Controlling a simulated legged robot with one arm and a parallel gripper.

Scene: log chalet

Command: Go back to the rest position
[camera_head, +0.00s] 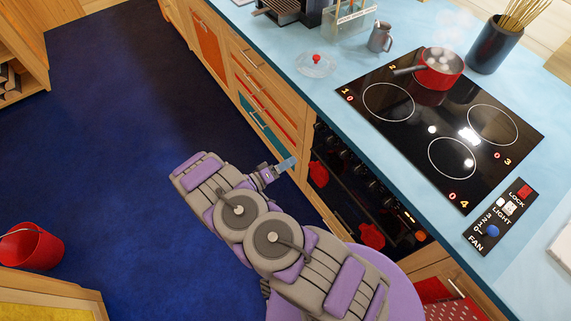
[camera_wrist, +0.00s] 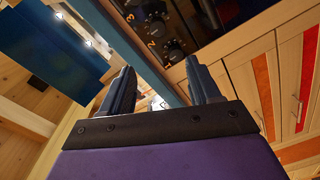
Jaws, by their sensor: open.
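My purple and grey arm folds in front of the counter in the head view. My gripper (camera_head: 285,166) is beside the oven front and the drawers, below the counter edge. In the wrist view my gripper (camera_wrist: 162,88) shows two dark fingers set apart, with nothing between them. The oven knobs (camera_wrist: 160,30) are beyond the fingers. I cannot tell whether the gripper touches the cabinet front.
The blue counter (camera_head: 320,100) holds a black cooktop (camera_head: 430,125) with a steaming red pot (camera_head: 440,70). A small glass dish (camera_head: 316,64) and a metal jug (camera_head: 381,37) stand behind. A red bucket (camera_head: 32,246) is on the left. The blue floor (camera_head: 110,120) is mostly clear.

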